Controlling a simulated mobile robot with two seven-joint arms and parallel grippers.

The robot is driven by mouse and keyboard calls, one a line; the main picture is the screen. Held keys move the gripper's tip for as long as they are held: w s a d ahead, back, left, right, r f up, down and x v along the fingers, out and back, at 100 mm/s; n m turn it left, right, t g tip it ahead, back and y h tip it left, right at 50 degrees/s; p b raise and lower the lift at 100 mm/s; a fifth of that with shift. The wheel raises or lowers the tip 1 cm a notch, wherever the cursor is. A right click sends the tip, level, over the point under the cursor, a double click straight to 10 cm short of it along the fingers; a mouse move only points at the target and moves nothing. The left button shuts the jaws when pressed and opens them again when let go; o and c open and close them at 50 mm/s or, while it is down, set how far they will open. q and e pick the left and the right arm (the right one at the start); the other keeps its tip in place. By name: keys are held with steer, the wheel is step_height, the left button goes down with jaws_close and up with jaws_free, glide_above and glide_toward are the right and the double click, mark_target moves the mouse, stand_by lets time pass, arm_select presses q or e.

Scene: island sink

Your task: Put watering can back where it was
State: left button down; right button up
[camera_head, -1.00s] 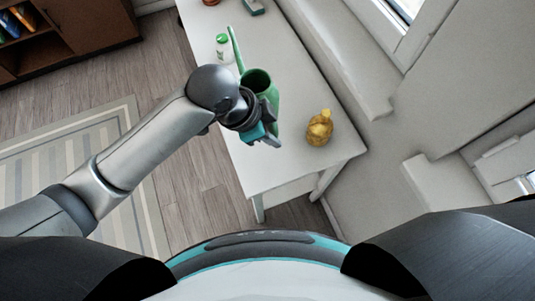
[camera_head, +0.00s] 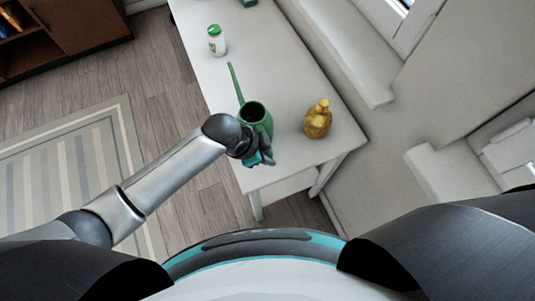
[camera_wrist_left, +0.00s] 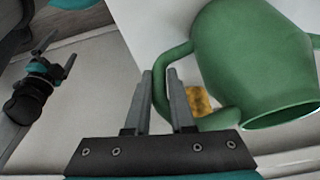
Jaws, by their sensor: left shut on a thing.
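The green watering can (camera_head: 262,120) is over the near end of the white table (camera_head: 285,82), with its long thin spout pointing to the far end. I cannot tell whether its base touches the table. My left gripper (camera_head: 262,160) is at the near side of the can. In the left wrist view, the fingers of my left gripper (camera_wrist_left: 165,100) are on either side of the can's handle (camera_wrist_left: 162,78), and the can's body (camera_wrist_left: 255,60) fills the upper right.
A yellow-gold bottle (camera_head: 317,118) stands on the table right of the can. A white bottle with a green cap (camera_head: 216,40) stands farther back at the left edge. The table between them is clear. A wall ledge (camera_head: 340,60) borders the right side.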

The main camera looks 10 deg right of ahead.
arm_select(q)
steer(key=shift+f, duration=0.15)
steer(key=c, duration=0.8)
jaws_free()
steer(key=shift+o, duration=0.2)
steer(key=shift+a+r, duration=0.1)
steer(key=shift+r, duration=0.35)
steer(key=p+v, duration=0.3)
steer(key=v, duration=0.8)
steer(key=shift+r, duration=0.2)
